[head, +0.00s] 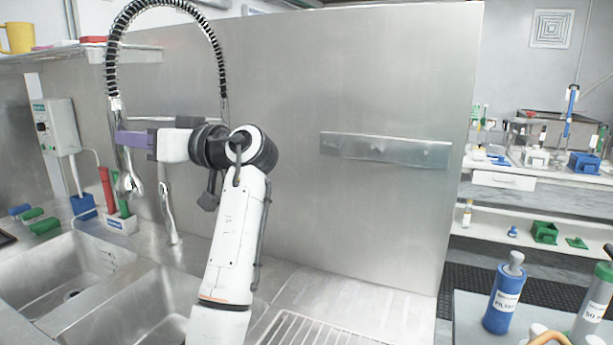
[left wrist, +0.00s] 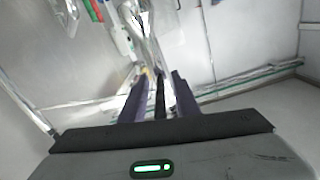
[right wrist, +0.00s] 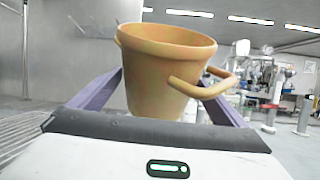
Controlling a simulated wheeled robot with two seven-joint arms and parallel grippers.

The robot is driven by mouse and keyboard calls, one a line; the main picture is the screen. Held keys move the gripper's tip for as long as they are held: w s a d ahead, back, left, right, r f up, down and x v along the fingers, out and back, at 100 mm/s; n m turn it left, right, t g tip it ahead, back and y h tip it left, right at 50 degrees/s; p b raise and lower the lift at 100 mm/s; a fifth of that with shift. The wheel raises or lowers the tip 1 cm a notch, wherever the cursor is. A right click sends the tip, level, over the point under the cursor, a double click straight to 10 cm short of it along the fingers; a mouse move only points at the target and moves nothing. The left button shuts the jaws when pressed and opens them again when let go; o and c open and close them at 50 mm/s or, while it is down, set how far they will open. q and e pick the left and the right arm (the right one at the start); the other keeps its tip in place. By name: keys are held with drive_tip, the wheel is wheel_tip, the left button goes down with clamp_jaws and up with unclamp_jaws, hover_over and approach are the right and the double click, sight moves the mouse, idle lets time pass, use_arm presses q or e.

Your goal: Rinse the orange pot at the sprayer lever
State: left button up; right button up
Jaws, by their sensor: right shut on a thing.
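The orange pot (right wrist: 165,75) fills the middle of the right wrist view, its open rim up and a looped handle on its right side. My right gripper (right wrist: 165,95) is shut on it, one purple finger on each side. In the head view an orange curved piece (head: 547,336) shows at the bottom right edge, perhaps the pot's handle. The metal sprayer with its lever (head: 129,184) hangs from a coiled hose above the sink. My left gripper (head: 130,139) is at the sprayer's upper part. In the left wrist view the sprayer (left wrist: 145,30) lies just beyond the purple fingers; their grip is unclear.
Two steel sink basins (head: 60,270) lie at the lower left. A wire drying rack (head: 310,330) is at the bottom middle. A steel wall panel (head: 270,100) stands behind. A blue bottle (head: 503,295) and a grey-green bottle (head: 592,300) stand on a table at right.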

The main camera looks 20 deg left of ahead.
use_arm(q)
drive_tip(key=shift+c, duration=0.2)
use_arm(e)
drive_tip(key=shift+r, duration=0.1)
use_arm(q)
clamp_jaws()
drive_tip(key=f+y+b, duration=0.1)
drive_tip(key=b, duration=0.1)
drive_tip(key=shift+b, duration=0.35)
use_arm(e)
wheel_tip(320, 180, down, 3)
drive_tip(key=shift+r, duration=0.15)
use_arm(q)
drive_tip(key=shift+r+y+b, duration=0.15)
drive_tip(key=shift+y+b, duration=0.15)
drive_tip(key=shift+b, duration=0.15)
use_arm(e)
drive_tip(key=shift+f, duration=0.45)
use_arm(q)
drive_tip(key=shift+r, duration=0.1)
use_arm(e)
drive_tip(key=shift+r, duration=0.1)
use_arm(q)
drive_tip(key=shift+o, duration=0.2)
unclamp_jaws()
